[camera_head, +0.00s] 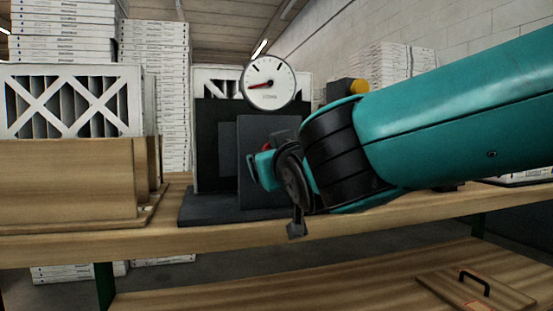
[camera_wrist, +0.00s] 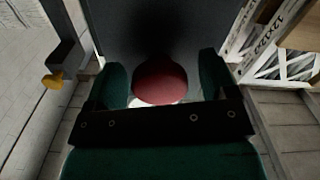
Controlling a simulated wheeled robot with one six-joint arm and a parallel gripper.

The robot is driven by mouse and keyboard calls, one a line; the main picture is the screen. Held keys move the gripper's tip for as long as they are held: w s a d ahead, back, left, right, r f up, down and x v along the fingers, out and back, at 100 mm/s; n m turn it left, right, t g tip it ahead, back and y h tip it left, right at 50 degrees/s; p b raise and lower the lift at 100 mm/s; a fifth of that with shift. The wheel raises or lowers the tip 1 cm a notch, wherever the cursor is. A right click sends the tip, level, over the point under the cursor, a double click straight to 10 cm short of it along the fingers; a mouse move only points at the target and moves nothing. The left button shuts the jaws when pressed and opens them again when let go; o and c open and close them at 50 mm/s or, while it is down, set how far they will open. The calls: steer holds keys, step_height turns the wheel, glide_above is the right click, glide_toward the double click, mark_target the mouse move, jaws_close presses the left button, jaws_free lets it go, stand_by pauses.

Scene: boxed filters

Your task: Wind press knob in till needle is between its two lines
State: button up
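The press (camera_head: 218,150) is a dark block on a dark base on the bench. Its round white dial (camera_head: 268,84) stands on top. The red needle points left and slightly down, below the dark mark at the dial's upper left; another mark seems to sit at upper right. The red press knob (camera_wrist: 158,82) faces the wrist camera, and a sliver of it shows in the head view (camera_head: 267,147). My gripper (camera_wrist: 162,78) is open, its green fingers on either side of the knob. A gap shows at the right finger; contact at the left is unclear.
A yellow knob (camera_head: 359,87) on a dark post stands right of the press, also in the wrist view (camera_wrist: 53,80). A cardboard box with a white-framed filter (camera_head: 75,100) stands left on the wooden bench (camera_head: 200,236). Stacked white boxes (camera_head: 155,90) stand behind.

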steer(key=shift+s, duration=0.1)
steer(key=v, duration=1.7)
steer(key=shift+b, duration=0.3)
steer(key=shift+s+d+r, duration=0.1)
steer(key=shift+r, duration=0.05)
steer(key=d+f+g+h, duration=0.1)
steer(key=d+f+g, duration=0.35)
steer(key=f, duration=0.35)
steer(key=d+f+g+h, duration=0.1)
steer(key=d+f+g, duration=0.3)
steer(key=f, duration=0.5)
steer(key=s+d+f+g+y, duration=0.15)
steer(key=s+f+g, duration=0.35)
steer(key=s+g, duration=0.55)
step_height(320, 180, up, 30)
steer(key=s+t+p, duration=0.1)
steer(key=p, duration=3)
steer(key=shift+r+n+t, duration=0.25)
steer(key=shift+n+t, duration=0.05)
steer(key=shift+n, duration=0.1)
